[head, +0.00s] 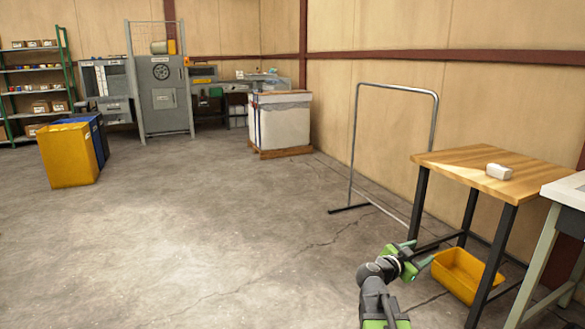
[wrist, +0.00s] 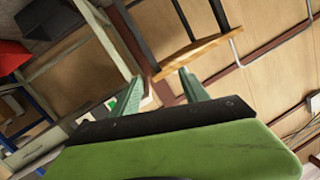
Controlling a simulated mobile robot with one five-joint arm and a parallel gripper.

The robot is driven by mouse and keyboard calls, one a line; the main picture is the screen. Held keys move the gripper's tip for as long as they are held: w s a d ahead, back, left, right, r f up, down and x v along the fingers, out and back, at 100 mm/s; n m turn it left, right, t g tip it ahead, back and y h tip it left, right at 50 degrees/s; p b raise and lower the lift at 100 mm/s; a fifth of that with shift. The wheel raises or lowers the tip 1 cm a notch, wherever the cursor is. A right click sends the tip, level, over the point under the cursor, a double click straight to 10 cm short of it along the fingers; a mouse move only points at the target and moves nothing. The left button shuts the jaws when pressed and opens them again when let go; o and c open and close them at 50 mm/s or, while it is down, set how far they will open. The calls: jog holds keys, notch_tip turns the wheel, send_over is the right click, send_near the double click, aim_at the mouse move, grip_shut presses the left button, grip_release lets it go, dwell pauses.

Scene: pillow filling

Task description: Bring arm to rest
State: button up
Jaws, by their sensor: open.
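My arm shows at the bottom right of the head view, with my gripper (head: 418,252) raised over the floor, left of the wooden table's legs. In the wrist view my gripper (wrist: 160,92) shows two green fingers spread apart, with nothing between them. The fingers point toward the table side and the wall, and the view is strongly tilted. Whether the gripper touches anything near the table legs cannot be told, but no contact shows.
A wooden table (head: 460,167) with a white object (head: 498,171) stands at right, a yellow bin (head: 466,275) beneath it. A metal frame (head: 352,150) stands behind. A white-topped bench (head: 565,192) is at the right edge.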

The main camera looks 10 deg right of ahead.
jog(key=s+a+f+n+g+y, duration=0.3)
jog(key=s+a+f+n+y, duration=0.25)
jog(key=a, duration=0.45)
jog(key=s+a+f+n+g+y+p, duration=0.1)
jog(key=s+a+f+n+g+y, duration=0.1)
jog(key=s+a+f+n+y, duration=0.45)
jog(key=s+a+f+n+g+y, duration=0.25)
jog(key=a+f, duration=0.35)
jog(key=a, duration=0.8)
notch_tip(320, 180, up, 38)
jog(key=n+p, duration=0.1)
jog(key=p, duration=3.7)
jog(key=shift+d, duration=0.25)
jog(key=shift+g, duration=0.25)
